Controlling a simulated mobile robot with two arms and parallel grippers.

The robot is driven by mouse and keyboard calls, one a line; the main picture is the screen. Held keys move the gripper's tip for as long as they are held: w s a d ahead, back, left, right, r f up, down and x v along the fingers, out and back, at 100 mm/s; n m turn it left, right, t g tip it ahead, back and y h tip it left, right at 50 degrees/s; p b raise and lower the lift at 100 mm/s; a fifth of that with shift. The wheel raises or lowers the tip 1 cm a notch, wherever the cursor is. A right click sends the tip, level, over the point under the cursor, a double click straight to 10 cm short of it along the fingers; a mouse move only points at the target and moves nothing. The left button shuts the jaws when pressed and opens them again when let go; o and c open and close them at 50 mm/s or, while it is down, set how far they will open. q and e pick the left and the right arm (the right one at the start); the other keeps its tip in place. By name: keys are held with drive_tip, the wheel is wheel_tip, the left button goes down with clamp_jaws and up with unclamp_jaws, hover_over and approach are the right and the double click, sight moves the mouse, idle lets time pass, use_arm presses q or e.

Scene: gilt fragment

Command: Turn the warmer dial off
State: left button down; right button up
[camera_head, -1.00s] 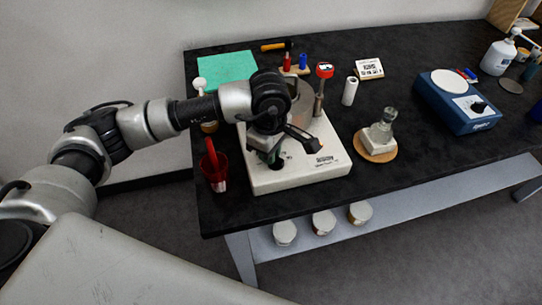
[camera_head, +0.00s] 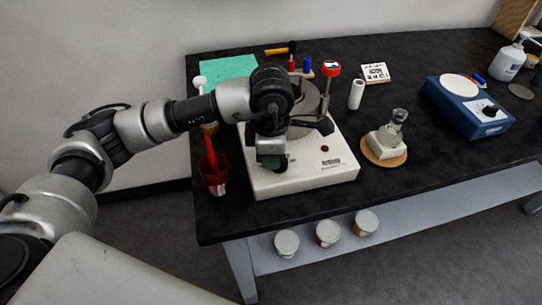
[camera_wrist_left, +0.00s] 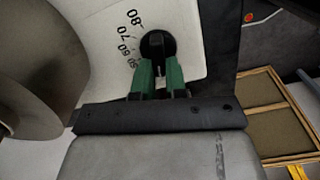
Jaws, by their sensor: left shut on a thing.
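The warmer is a white box (camera_head: 325,172) with a round grey metal plate (camera_head: 308,100) on top, standing at the near left of the black bench. In the left wrist view its black dial (camera_wrist_left: 157,46) sits on the white face beside printed numbers, 80 and 70 among them. My left gripper (camera_head: 271,162) is over the near left corner of the warmer. In the left wrist view its green fingers (camera_wrist_left: 158,68) are closed on the dial. The gripper hides most of the dial in the head view. My right gripper is not in view.
A red cup (camera_head: 213,178) stands close to the left of the warmer. A post with a red top (camera_head: 331,69) rises behind it. A flask on a cork mat (camera_head: 384,160) is to the right, and a blue device (camera_head: 466,112) farther right.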

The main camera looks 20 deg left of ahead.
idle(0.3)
use_arm(q)
drive_tip(key=c, duration=1.2)
unclamp_jaws()
drive_tip(key=shift+o, duration=0.2)
wheel_tip(320, 180, up, 11)
drive_tip(key=shift+b, duration=0.4)
drive_tip(key=shift+f, duration=0.2)
